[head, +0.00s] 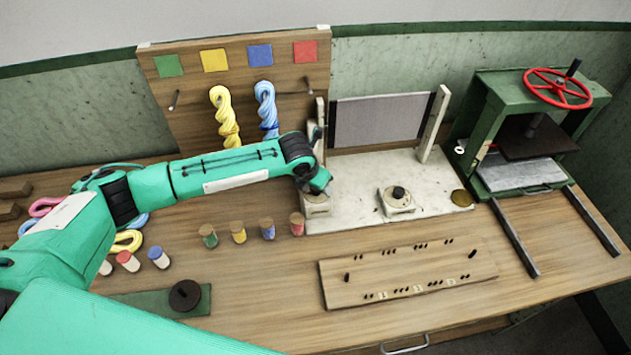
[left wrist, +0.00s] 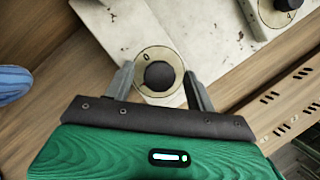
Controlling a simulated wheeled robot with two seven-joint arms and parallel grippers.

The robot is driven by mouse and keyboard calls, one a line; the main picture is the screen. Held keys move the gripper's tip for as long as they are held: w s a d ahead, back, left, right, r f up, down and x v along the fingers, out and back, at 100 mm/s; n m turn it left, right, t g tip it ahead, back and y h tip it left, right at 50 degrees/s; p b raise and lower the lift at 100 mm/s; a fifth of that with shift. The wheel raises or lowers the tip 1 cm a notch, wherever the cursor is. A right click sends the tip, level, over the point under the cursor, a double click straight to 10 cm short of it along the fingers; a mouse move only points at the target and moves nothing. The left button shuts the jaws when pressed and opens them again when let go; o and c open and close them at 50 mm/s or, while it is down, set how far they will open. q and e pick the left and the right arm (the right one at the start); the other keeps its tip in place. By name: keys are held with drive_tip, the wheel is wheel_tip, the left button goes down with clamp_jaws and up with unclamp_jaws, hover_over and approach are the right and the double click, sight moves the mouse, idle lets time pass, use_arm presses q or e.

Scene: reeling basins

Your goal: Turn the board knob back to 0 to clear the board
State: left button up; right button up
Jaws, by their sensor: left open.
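My left gripper (head: 320,187) is over the front left corner of the white base (head: 350,217). In the left wrist view the left gripper (left wrist: 158,77) is open, with one finger on each side of a black round knob (left wrist: 160,76). This knob sits on a pale dial with a 0 mark at its upper left; I cannot tell whether the fingers touch it. In the head view the arm mostly hides it. A second black knob (head: 398,192) stands on the same base to the right, and its dial shows in the left wrist view (left wrist: 276,14). My right gripper is not in view.
A grey panel (head: 380,120) stands at the back of the base. Several corked jars (head: 239,232) stand left of it. A peg board with yellow (head: 224,115) and blue skeins (head: 266,108) is behind. A drilled wooden board (head: 400,280) lies in front; a green press (head: 480,110) stands right.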

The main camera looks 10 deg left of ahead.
use_arm(q)
drive_tip(key=shift+f, duration=0.1)
drive_tip(key=c, duration=1)
